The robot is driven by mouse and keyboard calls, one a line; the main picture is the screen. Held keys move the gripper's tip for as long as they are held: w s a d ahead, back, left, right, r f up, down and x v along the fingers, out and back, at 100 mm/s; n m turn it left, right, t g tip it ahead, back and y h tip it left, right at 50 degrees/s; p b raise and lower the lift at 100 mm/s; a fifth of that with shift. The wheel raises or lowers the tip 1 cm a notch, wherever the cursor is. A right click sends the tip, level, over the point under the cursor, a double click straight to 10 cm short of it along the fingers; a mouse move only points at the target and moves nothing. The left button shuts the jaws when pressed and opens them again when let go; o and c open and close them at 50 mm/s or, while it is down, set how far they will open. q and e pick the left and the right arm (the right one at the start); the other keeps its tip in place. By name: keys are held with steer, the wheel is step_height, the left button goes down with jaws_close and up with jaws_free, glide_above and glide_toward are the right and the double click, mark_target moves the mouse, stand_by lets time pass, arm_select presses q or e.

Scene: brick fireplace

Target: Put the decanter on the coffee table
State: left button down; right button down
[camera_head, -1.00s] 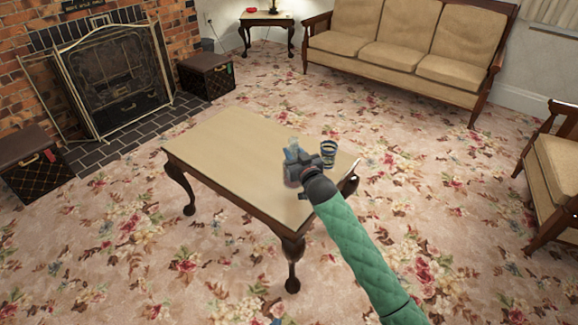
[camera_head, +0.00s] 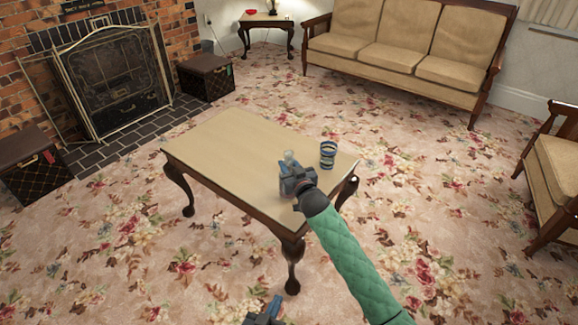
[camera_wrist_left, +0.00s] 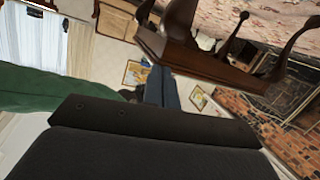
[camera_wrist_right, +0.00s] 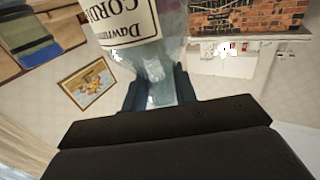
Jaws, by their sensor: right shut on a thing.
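The coffee table (camera_head: 225,150) has a tan top and dark carved legs, in the middle of the head view. My right gripper (camera_head: 289,170) is over the table's right part, shut on the clear glass decanter (camera_head: 289,156). The gripper hides most of the decanter there, and I cannot tell whether its base touches the tabletop. In the right wrist view, the labelled decanter (camera_wrist_right: 132,22) appears upside down, with its neck between the fingers (camera_wrist_right: 158,92). My left gripper (camera_head: 270,306) is low at the bottom edge, empty, its fingers (camera_wrist_left: 162,88) together in the left wrist view.
A blue-striped cup (camera_head: 327,155) stands on the table just right of the right gripper. The table's left part is clear. Behind are a sofa (camera_head: 400,50), trunks (camera_head: 206,78), a fireplace screen (camera_head: 115,80) and a side table (camera_head: 266,20). An armchair (camera_head: 553,165) is at right.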

steer(key=shift+r, duration=0.1)
steer(key=c, duration=1.5)
jaws_free()
steer(key=shift+f, duration=0.2)
steer(key=shift+c, duration=0.2)
steer(key=o, duration=0.4)
steer(key=shift+o, duration=0.2)
steer(key=shift+r, duration=0.1)
steer(key=shift+s+d, duration=0.1)
steer(key=shift+s, duration=0.1)
arm_select(q)
steer(key=s+f+g, duration=0.3)
steer(key=s+f, duration=0.2)
steer(key=f, duration=0.4)
steer(key=shift+a+f+y+p, duration=0.3)
steer(key=shift+f+y+p, duration=0.1)
steer(key=shift+p, duration=0.05)
arm_select(e)
steer(key=v, duration=1.1)
steer(key=shift+s, duration=0.3)
